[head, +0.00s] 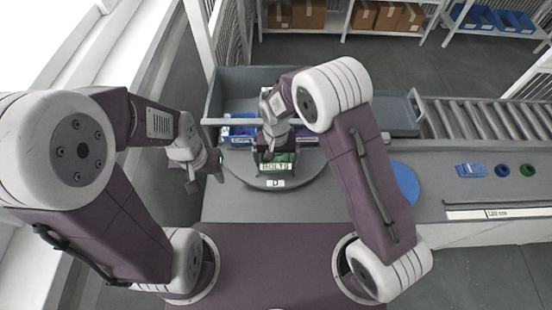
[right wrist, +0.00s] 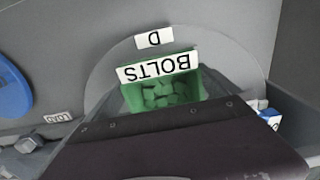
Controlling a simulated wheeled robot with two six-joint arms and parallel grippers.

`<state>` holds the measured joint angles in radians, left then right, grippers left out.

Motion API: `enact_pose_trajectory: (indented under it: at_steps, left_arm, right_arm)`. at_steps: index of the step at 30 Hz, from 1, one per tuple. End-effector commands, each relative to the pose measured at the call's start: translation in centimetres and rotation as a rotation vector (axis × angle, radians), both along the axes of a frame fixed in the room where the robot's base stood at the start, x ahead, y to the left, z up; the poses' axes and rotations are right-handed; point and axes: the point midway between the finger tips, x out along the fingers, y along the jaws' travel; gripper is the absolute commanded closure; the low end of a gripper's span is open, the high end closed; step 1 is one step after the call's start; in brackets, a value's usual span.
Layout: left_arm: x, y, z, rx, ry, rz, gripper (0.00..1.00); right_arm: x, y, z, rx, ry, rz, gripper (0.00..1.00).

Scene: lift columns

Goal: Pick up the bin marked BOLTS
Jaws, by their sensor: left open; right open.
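The bin marked BOLTS (head: 275,167) is green and stands on a round grey turntable (head: 240,172), behind a label D. In the right wrist view the BOLTS bin (right wrist: 192,82) appears upside down, with several green pieces in it. My right gripper (head: 276,145) is over the bin and hides its far part in the head view. It is open; in the right wrist view its dark body covers the lower part of the picture and overlaps the bin's edge. I cannot tell whether it touches the bin. My left gripper (head: 206,176) is open and empty, left of the turntable.
A blue bin with a white label (head: 240,130) stands left behind the BOLTS bin, partly hidden. A grey tray wall (head: 232,85) rises behind. A roller conveyor (head: 485,118) is at the right. A blue disc (head: 405,183) and small blue and green parts lie on the bench right.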

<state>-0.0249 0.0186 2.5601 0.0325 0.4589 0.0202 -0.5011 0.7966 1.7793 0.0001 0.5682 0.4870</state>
Motion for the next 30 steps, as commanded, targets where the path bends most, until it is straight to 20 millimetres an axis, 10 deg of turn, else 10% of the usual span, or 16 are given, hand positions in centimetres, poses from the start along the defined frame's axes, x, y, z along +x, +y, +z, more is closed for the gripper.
enact_pose_trajectory:
  at_steps: [6,14,23,30]
  left_arm:
    - [0.0,0.0,0.0,0.0,0.0,0.0,0.57]
    - [0.0,0.0,0.0,0.0,0.0,0.0,0.57]
    - [0.0,0.0,-0.2,0.0,0.0,0.0,0.57]
    - [0.0,0.0,-1.4,0.0,0.0,0.0,0.57]
  right_arm:
    - [0.1,0.0,-0.2,0.001,-0.003,0.0,0.0]
    - [0.1,0.1,-0.1,0.002,-0.003,0.0,0.67]
    - [0.1,0.1,0.4,0.002,-0.004,0.0,0.67]
    - [0.2,-0.5,4.3,0.004,-0.007,-0.003,0.67]
